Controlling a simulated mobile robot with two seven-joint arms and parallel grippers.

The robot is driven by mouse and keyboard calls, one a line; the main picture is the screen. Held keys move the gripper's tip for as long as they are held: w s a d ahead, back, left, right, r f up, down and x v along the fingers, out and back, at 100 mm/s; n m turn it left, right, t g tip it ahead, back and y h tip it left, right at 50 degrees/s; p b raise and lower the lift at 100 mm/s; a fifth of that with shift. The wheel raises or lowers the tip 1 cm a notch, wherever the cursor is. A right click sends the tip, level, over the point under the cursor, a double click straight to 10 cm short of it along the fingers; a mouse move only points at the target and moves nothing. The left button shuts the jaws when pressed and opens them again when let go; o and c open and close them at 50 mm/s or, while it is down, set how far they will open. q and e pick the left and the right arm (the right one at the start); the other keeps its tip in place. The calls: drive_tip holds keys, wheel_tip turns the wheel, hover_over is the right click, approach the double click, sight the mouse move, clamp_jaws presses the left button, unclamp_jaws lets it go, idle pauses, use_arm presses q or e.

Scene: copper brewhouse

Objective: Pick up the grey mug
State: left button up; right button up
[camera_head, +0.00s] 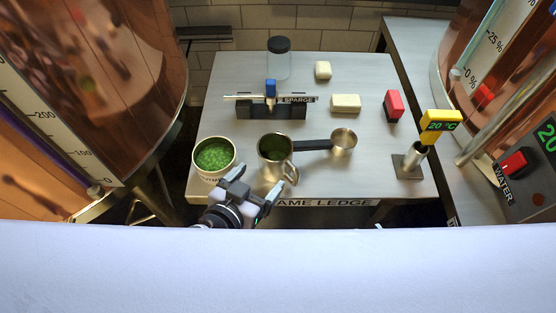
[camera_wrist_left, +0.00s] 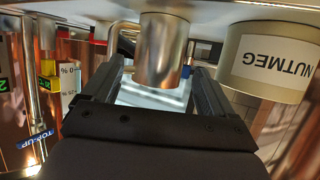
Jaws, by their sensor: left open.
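The grey metal mug (camera_head: 273,171) stands upright near the front edge of the ledge, with green contents inside. Its handle (camera_head: 290,174) points to the front right. My left gripper (camera_head: 256,182) is open just in front of the mug. The wrist view appears upside down; there the mug (camera_wrist_left: 164,50) lies ahead between the open fingers of my left gripper (camera_wrist_left: 157,76), its handle to the left. I cannot tell whether the fingers touch it. My right gripper is in neither view.
A tin of green pellets (camera_head: 214,178), labelled NUTMEG in the wrist view (camera_wrist_left: 270,62), stands close left of the mug. A black-handled metal scoop (camera_head: 343,140) lies to its right. Behind are a black rack (camera_head: 270,110), pale blocks (camera_head: 346,103) and a jar (camera_head: 279,65).

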sight(267, 169)
use_arm(q)
drive_tip(key=b+x, duration=0.1)
drive_tip(key=x, duration=0.5)
drive_tip(key=shift+w, duration=0.2)
drive_tip(key=c, duration=0.8)
